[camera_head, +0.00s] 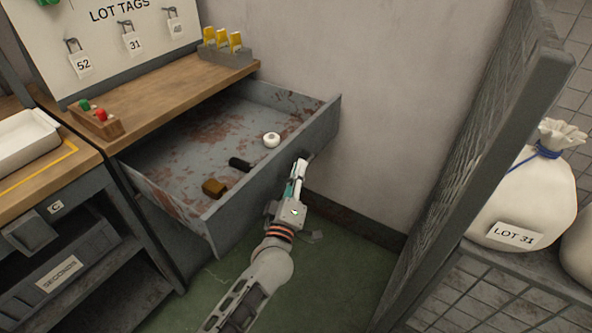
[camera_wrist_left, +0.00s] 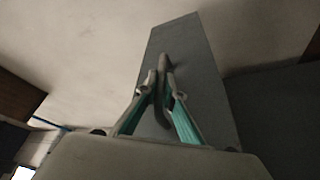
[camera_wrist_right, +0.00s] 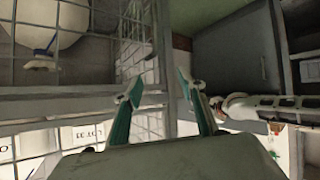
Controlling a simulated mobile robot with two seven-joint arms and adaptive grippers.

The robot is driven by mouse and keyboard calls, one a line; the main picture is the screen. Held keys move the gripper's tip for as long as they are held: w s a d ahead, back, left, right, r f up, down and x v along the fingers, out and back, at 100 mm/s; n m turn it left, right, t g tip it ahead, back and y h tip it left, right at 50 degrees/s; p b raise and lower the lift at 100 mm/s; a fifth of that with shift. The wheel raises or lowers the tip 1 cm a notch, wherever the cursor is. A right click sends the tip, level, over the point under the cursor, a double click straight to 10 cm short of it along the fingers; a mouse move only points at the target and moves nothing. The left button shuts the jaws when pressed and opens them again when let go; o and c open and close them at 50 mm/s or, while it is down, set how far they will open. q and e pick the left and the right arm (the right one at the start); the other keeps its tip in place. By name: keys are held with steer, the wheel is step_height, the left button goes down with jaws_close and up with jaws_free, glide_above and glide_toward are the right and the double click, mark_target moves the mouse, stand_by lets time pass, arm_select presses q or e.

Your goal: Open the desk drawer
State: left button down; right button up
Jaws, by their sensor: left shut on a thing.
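The desk drawer (camera_head: 262,185) is grey with rusty patches inside and stands pulled well out from under the wooden desk top (camera_head: 165,95). Inside it lie a white roll (camera_head: 271,140), a black object (camera_head: 240,164) and a brown block (camera_head: 214,187). My left gripper (camera_head: 299,166) is at the drawer's front face, near its right end. In the left wrist view its fingers (camera_wrist_left: 162,85) are closed together on a dark handle (camera_wrist_left: 165,62) on the grey front. My right gripper (camera_wrist_right: 155,85) shows only in the right wrist view, with its fingers apart and nothing between them.
A mesh panel (camera_head: 480,160) stands at the right, with a white sack labelled LOT 31 (camera_head: 525,200) behind it. A grey shelf unit with a SECONDS bin (camera_head: 60,275) is at the left.

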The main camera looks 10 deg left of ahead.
arm_select(q)
steer(key=shift+f, duration=0.1)
steer(key=c, duration=2.4)
jaws_free()
steer(key=shift+c, duration=0.2)
steer(key=shift+s, duration=0.1)
steer(key=v, duration=1.2)
